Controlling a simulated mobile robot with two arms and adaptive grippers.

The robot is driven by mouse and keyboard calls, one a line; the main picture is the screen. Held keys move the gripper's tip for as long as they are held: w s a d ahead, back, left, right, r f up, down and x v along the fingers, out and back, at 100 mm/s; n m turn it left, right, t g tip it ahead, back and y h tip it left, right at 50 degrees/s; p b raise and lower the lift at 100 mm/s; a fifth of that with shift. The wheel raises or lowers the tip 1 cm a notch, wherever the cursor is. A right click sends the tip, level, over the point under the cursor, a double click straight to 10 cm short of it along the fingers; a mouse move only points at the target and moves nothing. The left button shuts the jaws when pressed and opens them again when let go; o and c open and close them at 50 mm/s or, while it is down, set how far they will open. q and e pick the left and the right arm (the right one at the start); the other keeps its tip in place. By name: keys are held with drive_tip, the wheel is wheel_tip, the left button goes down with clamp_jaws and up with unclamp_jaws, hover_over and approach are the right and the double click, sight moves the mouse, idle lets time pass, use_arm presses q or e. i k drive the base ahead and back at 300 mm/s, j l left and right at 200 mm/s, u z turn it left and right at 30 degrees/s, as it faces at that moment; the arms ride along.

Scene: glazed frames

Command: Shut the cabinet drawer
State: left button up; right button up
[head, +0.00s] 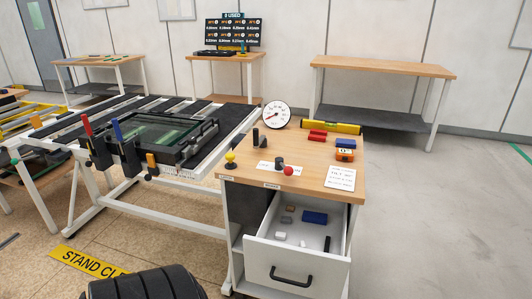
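The cabinet (232,262) is a grey and white unit with a wooden top, standing right of centre in the head view. Its white drawer (265,262) is pulled well out toward me. A black bar handle (291,278) is on the drawer's front panel. Inside the drawer lie a blue block (315,217), a dark upright piece (327,243) and several small grey and white pieces. Nothing visible sticks out above the drawer's front. Neither of my grippers shows in the head view, and nothing is touching the handle.
On the wooden top (318,185) stand a round dial gauge (276,115), a yellow level (331,127), red and blue blocks, an orange tool and a paper card (340,178). A white frame table (165,171) with glazed frames stands to the left. Floor right of the cabinet is clear.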

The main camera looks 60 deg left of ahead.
sight(310, 272)
drive_tip(key=u, duration=1.55)
drive_tip(key=i+j+u, duration=0.1)
drive_tip(key=u, duration=0.2)
